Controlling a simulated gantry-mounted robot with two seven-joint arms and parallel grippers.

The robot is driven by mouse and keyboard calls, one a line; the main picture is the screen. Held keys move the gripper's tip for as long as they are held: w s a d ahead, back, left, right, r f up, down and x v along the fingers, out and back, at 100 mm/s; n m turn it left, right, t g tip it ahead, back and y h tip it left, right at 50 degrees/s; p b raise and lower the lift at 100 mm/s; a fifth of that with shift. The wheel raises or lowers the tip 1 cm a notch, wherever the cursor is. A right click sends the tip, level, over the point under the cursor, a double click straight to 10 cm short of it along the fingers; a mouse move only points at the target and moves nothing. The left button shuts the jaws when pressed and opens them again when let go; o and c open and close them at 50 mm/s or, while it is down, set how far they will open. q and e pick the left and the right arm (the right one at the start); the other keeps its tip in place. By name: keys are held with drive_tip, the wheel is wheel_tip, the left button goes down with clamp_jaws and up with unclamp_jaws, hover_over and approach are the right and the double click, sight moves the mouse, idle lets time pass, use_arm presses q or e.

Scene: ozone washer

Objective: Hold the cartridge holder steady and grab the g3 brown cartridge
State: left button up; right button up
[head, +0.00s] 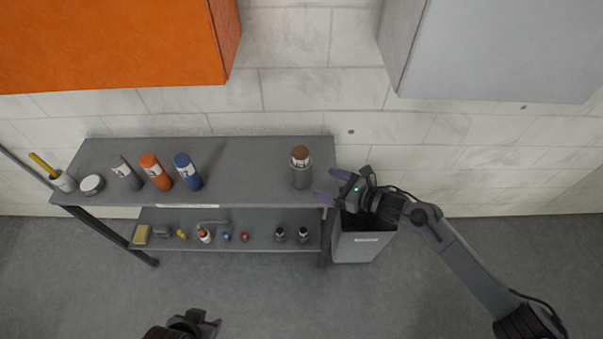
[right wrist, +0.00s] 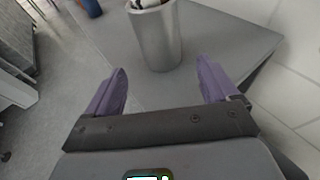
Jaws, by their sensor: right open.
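The brown-topped cartridge (head: 300,153) with a white label stands upright in the grey cylindrical cartridge holder (head: 301,179), near the right end of the upper shelf. My right gripper (head: 326,185) is open and empty, just to the right of the holder. In the right wrist view, the holder (right wrist: 156,42) stands ahead of my two purple fingers (right wrist: 163,85), seemingly apart from them. Only the lower part of the cartridge (right wrist: 148,4) shows at that view's top edge. My left gripper (head: 203,322) is at the bottom of the head view, far from the shelf; its jaw opening is unclear.
Several small items sit on the lower shelf (head: 262,221). A grey bin (head: 361,246) stands below my right gripper.

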sight(309, 177)
drive_tip(key=b+x, duration=0.3)
drive_tip(key=x, duration=0.1)
drive_tip(key=b+x, duration=0.3)
drive_tip(key=shift+w+a+f, duration=0.2)
drive_tip(key=shift+w+f, duration=0.05)
drive_tip(key=shift+f, duration=0.1)
drive_tip(key=shift+w+a+f+b, duration=0.1)
drive_tip(key=shift+w+a+b, duration=0.25)
drive_tip(key=shift+b, duration=0.25)
use_arm(q)
wheel_tip(309, 177, down, 8)
use_arm(e)
drive_tip(key=shift+w+a, duration=0.1)
drive_tip(key=shift+a, duration=0.25)
use_arm(q)
drive_tip(key=shift+w+r, duration=0.1)
drive_tip(key=shift+d, duration=0.15)
use_arm(e)
drive_tip(key=c, duration=0.6)
use_arm(q)
drive_tip(key=shift+o, duration=0.3)
drive_tip(key=o, duration=0.6)
